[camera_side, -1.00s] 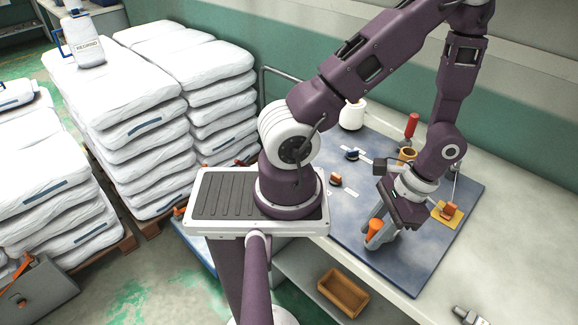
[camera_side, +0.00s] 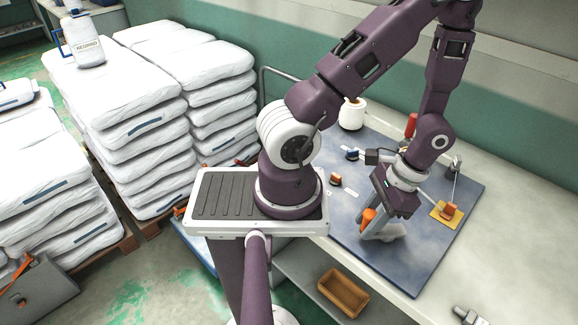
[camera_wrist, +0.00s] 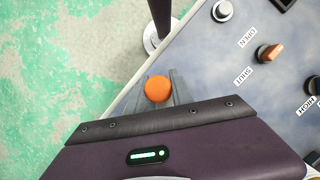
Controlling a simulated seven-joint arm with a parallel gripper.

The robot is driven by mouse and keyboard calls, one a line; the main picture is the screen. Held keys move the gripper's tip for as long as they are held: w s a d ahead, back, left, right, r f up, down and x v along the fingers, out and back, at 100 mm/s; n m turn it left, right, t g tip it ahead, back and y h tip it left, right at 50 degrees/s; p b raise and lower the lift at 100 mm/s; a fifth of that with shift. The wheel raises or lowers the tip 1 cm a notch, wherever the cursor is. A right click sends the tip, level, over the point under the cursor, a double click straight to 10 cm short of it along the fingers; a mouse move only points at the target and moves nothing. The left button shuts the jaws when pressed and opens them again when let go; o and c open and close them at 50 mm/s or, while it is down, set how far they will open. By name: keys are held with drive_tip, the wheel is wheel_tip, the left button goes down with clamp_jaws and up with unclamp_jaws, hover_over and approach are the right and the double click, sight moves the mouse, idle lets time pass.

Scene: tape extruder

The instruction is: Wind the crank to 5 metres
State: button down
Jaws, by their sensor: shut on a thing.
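The crank's orange handle knob (camera_side: 368,215) stands near the front edge of the blue panel in the side view. My gripper (camera_side: 370,222) points down and is shut on it. In the wrist view the orange knob (camera_wrist: 157,89) sits between the two grey fingers of my gripper (camera_wrist: 156,92). A grey part (camera_side: 390,233) shows beside the knob, probably the crank's arm. The rest of the crank is hidden by my gripper. I see no readable metre counter.
A tan bin (camera_side: 343,293) sits below the panel.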

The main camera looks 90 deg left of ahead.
drive_tip(key=shift+w+a, duration=0.2)
drive_tip(key=shift+a, duration=0.75)
drive_tip(key=shift+w+a, duration=0.4)
drive_tip(key=shift+a, duration=0.45)
drive_tip(key=shift+w, duration=0.1)
drive_tip(key=shift+w+a, duration=0.6)
drive_tip(key=shift+w, duration=0.1)
